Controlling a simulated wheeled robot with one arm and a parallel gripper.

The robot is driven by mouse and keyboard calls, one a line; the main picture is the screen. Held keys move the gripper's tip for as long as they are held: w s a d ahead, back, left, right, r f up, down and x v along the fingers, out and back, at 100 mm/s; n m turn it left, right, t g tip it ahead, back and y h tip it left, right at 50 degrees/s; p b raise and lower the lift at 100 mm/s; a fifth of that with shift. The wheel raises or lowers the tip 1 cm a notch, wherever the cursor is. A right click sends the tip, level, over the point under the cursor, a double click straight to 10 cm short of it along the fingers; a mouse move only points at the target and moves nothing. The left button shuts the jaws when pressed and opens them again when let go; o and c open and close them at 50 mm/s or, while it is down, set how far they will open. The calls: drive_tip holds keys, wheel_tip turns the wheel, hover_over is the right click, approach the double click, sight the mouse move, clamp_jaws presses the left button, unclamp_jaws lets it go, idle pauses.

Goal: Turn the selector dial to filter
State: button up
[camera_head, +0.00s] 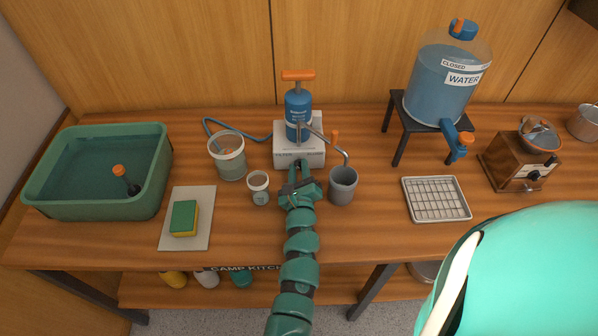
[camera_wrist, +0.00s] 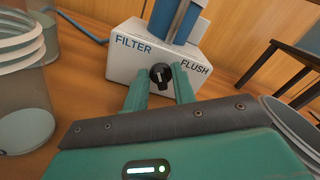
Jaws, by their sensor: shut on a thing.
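The selector dial (camera_wrist: 160,73) is a small black knob on the front of a white box (camera_wrist: 125,65). In the wrist view the word FILTER is printed at its upper left and FLUSH at its right. A pale mark on the dial points roughly up in that view, between the two words. My gripper (camera_wrist: 159,78) is shut on the dial, with one green finger on each side. In the head view my gripper (camera_head: 298,168) is at the front of the box (camera_head: 313,156), and the dial is hidden there.
A blue pump (camera_head: 298,108) with an orange handle stands on the box. A grey cup (camera_head: 343,186) is close at right. A water jug (camera_head: 440,95) stands farther right.

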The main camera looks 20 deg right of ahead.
drive_tip(key=shift+n, duration=0.3)
drive_tip(key=o, duration=0.7)
drive_tip(key=shift+c, duration=0.2)
drive_tip(key=shift+s, duration=0.1)
